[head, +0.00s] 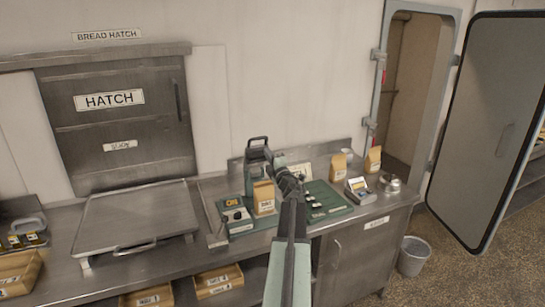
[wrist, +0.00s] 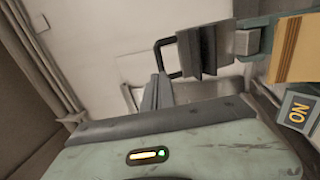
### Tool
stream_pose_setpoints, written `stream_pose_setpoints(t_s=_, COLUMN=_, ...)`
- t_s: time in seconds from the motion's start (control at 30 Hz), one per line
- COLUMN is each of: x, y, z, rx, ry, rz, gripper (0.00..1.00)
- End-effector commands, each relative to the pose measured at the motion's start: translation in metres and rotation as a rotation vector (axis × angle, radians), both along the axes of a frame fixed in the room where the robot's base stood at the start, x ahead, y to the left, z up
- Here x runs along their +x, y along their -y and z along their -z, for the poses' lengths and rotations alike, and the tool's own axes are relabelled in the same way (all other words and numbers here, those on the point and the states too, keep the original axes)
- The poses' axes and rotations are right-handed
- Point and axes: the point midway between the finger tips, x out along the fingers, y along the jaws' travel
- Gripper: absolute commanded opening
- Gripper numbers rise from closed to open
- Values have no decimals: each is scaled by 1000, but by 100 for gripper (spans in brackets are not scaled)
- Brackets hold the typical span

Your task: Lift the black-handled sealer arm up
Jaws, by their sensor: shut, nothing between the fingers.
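The sealer stands at the back of the counter, with its black loop handle (head: 257,141) on top. In the wrist view the black handle (wrist: 159,58) shows at upper middle, joined to a dark grey block (wrist: 205,48) on a pale green arm. My gripper (head: 281,165) is just right of the sealer in the head view. In the wrist view my gripper's grey fingers (wrist: 157,92) are shut and empty, just below the handle. I cannot tell whether they touch it. A paper bag (head: 264,198) and my arm hide part of the sealer.
A yellow-labelled box (head: 236,217) sits in front of the sealer. A green mat (head: 338,210) with small items lies to the right, with a scale-like device (head: 359,190) and more bags (head: 339,165). A steel plate (head: 132,215) lies left. The open door (head: 492,130) is at right.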

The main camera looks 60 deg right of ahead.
Motion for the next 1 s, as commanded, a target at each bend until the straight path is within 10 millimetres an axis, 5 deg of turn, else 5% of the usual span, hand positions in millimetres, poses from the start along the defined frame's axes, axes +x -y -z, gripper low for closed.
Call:
stream_pose_setpoints(t_s=0.3, x=50, y=38, z=-14, rx=1, ry=0, rz=-1, gripper=0)
stream_pose_setpoints(t_s=1.0, x=75, y=54, z=-24, rx=0, ry=0, rz=-3, gripper=0)
